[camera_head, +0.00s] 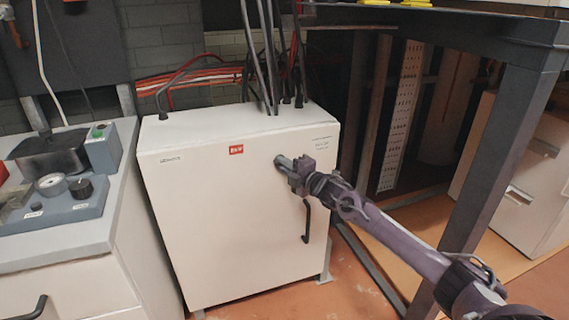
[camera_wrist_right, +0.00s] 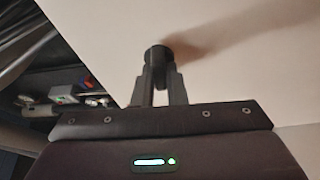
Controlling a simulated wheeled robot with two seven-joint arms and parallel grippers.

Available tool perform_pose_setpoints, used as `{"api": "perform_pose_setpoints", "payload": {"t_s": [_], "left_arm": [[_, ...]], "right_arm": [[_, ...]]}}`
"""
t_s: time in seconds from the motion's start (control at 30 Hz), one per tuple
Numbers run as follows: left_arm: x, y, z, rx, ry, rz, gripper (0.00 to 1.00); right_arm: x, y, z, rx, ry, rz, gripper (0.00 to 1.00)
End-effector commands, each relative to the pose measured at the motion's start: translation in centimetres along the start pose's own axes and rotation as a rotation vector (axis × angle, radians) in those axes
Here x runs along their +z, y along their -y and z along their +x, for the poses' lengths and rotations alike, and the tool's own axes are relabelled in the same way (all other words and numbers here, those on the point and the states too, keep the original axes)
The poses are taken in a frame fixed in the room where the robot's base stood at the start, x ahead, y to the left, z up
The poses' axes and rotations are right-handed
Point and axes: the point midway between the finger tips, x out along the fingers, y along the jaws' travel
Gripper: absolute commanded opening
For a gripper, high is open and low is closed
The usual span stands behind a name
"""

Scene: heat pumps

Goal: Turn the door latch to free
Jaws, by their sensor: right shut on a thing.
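A white cabinet (camera_head: 225,215) with a red label stands in the middle of the head view, its front door closed. My right gripper (camera_head: 284,163) is at the upper right of the door front. In the right wrist view its fingers (camera_wrist_right: 160,72) are shut on a small dark round latch (camera_wrist_right: 158,54) on the white door face. The gripper mostly covers the latch in the head view. A dark vertical handle (camera_head: 306,221) is on the door below the gripper. My left gripper is in neither view.
A counter with a blue-grey device (camera_head: 60,205) stands left of the cabinet. Dark cables (camera_head: 268,60) rise from the cabinet top. A dark metal frame post (camera_head: 500,150) stands at right, near my right arm. Orange floor is clear in front.

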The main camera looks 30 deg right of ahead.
Motion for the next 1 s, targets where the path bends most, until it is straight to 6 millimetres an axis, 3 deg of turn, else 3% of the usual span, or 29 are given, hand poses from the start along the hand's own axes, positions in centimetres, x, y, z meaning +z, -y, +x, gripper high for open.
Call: {"api": "perform_pose_setpoints", "payload": {"t_s": [0.63,0.67,0.8,1.0], "left_arm": [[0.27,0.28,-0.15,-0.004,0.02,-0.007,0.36],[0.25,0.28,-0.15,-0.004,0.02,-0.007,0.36],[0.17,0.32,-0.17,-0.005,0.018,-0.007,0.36],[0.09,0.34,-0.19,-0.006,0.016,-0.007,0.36]], "right_arm": [[-0.06,0.08,0.01,-0.021,-0.001,-0.047,0.0],[-0.06,0.08,0.01,-0.021,-0.001,-0.047,0.15],[-0.05,0.06,0.01,-0.02,-0.001,-0.046,0.33],[-0.04,0.02,0.01,-0.019,-0.001,-0.045,0.34]]}}
